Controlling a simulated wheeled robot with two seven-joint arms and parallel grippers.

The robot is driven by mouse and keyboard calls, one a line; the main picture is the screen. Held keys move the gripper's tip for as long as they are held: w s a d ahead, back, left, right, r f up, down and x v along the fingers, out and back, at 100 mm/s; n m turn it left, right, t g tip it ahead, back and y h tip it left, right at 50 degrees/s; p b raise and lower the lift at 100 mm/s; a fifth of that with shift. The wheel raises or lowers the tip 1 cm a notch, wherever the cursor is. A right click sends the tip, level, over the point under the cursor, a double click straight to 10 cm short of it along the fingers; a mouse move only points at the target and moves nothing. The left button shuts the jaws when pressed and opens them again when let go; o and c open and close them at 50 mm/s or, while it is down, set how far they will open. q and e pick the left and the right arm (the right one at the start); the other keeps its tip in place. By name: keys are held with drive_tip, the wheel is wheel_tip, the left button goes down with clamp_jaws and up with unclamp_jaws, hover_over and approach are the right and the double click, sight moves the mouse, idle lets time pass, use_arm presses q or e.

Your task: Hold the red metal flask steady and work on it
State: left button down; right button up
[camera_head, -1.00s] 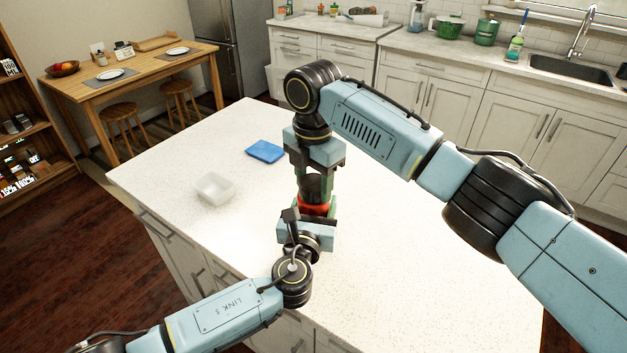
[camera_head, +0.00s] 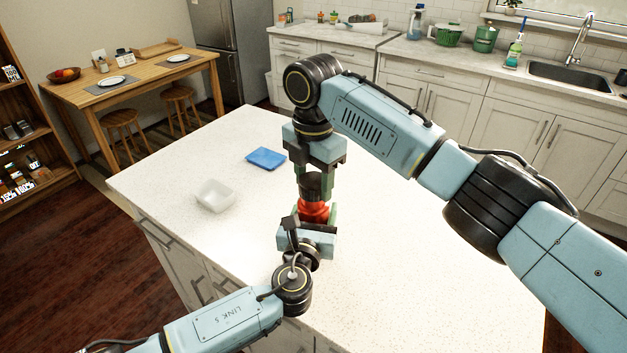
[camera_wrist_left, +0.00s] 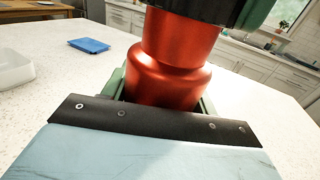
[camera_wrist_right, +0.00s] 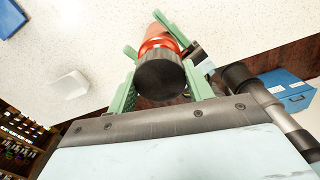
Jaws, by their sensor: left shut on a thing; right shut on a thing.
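The red metal flask (camera_head: 313,212) stands upright above the white island, with a black cap (camera_head: 314,186) on top. It also shows large in the left wrist view (camera_wrist_left: 170,75), and its black cap (camera_wrist_right: 160,75) is seen from above in the right wrist view. My left gripper (camera_head: 316,222) is shut on the red body from the near side. My right gripper (camera_head: 314,190) comes from above and is shut on the black cap, its green fingers on either side. Whether the flask's base touches the island is hidden behind my left gripper.
The island's right part is clear. A dining table (camera_head: 130,75) and kitchen counters stand beyond.

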sight(314, 180)
drive_tip(key=shift+r, duration=0.1)
drive_tip(key=shift+r, duration=1.95)
use_arm(q)
drive_tip(key=shift+c, duration=1.8)
unclamp_jaws()
